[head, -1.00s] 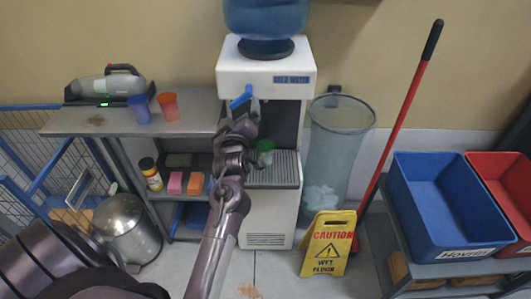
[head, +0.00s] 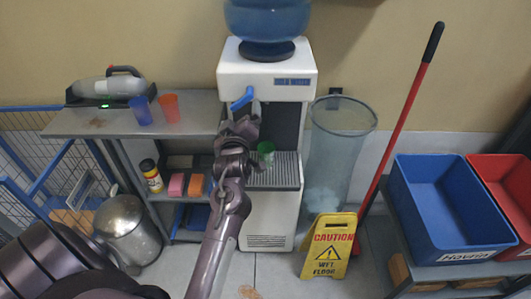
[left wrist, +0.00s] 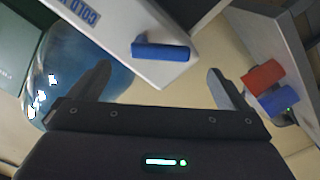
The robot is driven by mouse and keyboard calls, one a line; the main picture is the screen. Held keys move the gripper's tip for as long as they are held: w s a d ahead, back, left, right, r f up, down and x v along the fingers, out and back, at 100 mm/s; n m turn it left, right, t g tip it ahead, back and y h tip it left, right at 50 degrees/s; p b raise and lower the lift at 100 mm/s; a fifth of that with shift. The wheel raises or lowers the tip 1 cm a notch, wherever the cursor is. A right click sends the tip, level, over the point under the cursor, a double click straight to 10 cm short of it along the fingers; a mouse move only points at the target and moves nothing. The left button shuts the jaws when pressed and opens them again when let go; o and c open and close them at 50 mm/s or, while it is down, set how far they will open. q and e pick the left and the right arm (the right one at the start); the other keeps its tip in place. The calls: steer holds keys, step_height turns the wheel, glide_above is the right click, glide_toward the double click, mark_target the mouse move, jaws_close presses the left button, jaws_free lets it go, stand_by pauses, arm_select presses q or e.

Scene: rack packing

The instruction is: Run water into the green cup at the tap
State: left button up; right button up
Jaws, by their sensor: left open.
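The green cup (head: 266,151) stands upright on the drip tray of the white water dispenser (head: 270,82), under the tap area. I cannot tell whether it holds water. The tap's blue lever (head: 243,98) sticks out at the front left of the dispenser and also shows in the left wrist view (left wrist: 160,52). My left gripper (head: 240,126) is open and empty, just below the lever and left of the cup. In the left wrist view its fingers (left wrist: 159,70) are spread to either side of the lever, apart from it. My right gripper is not in view.
A blue cup (head: 140,109) and an orange cup (head: 169,107) stand on the side shelf (head: 85,122) with a handheld vacuum (head: 110,85). A caution sign (head: 328,246), a mesh bin (head: 336,160) and a red-handled pole (head: 405,110) stand right of the dispenser.

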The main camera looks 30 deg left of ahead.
mark_target(240, 102)
arm_select(q)
steer(key=shift+s+a+r+b, duration=0.1)
steer(key=shift+a+r+b, duration=0.05)
steer(key=shift+b, duration=0.15)
steer(key=p+x, duration=0.1)
steer(key=x, duration=0.5)
steer(key=shift+w+a+p, duration=0.15)
steer(key=shift+w+p, duration=0.1)
steer(key=shift+p, duration=0.05)
steer(key=shift+w+a, duration=0.3)
steer(key=shift+w, duration=0.15)
steer(key=c, duration=1.4)
